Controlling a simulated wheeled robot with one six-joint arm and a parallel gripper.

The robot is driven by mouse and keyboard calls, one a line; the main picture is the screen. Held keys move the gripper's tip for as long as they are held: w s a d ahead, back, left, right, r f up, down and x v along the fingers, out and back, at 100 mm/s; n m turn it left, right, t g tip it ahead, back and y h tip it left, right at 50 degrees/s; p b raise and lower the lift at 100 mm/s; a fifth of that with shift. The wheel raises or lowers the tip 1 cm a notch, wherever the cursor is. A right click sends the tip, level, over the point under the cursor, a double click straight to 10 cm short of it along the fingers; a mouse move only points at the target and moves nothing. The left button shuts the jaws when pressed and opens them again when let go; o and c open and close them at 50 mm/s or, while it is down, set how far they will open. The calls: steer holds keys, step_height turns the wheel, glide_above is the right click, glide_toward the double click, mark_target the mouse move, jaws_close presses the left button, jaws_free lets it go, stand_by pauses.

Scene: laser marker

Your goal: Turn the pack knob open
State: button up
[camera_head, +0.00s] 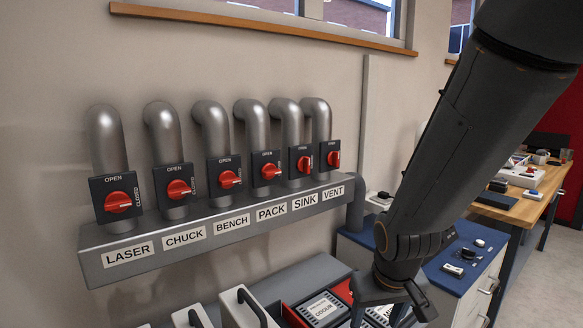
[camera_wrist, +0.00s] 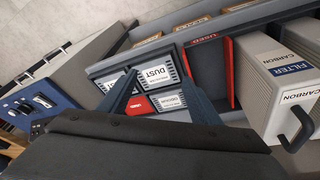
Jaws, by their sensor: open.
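The pack knob (camera_head: 268,172) is a red rotary handle on a dark square plate, fourth from the left in a row on the wall. Its plate has a word at the top, which looks like OPEN. The handle appears to lie roughly sideways. The PACK label (camera_head: 271,212) is below it on the grey duct. My gripper (camera_head: 388,308) is low and to the right of the knob, well apart from it, pointing down over the bins. In the wrist view my open gripper (camera_wrist: 160,90) shows two dark fingers spread apart with nothing held; the knob is not in that view.
Similar red knobs sit beside it: bench (camera_head: 229,179) on the left, sink (camera_head: 303,164) on the right. Below are filter boxes with handles (camera_wrist: 286,75) and a grey bin holding dust cartridges (camera_wrist: 158,75). A blue-topped cabinet (camera_head: 440,268) stands right. Space before the knobs is clear.

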steer(key=w+a+r+n+t+p, duration=0.15)
steer(key=w+r+t, duration=0.25)
steer(key=w, duration=0.5)
steer(key=n+t+y+p, duration=0.5)
steer(key=t+y, duration=0.3)
steer(key=y, duration=0.2)
glide_toward(274, 172)
steer(key=shift+m, duration=0.25)
steer(key=p+x, duration=0.2)
steer(key=x, duration=0.6)
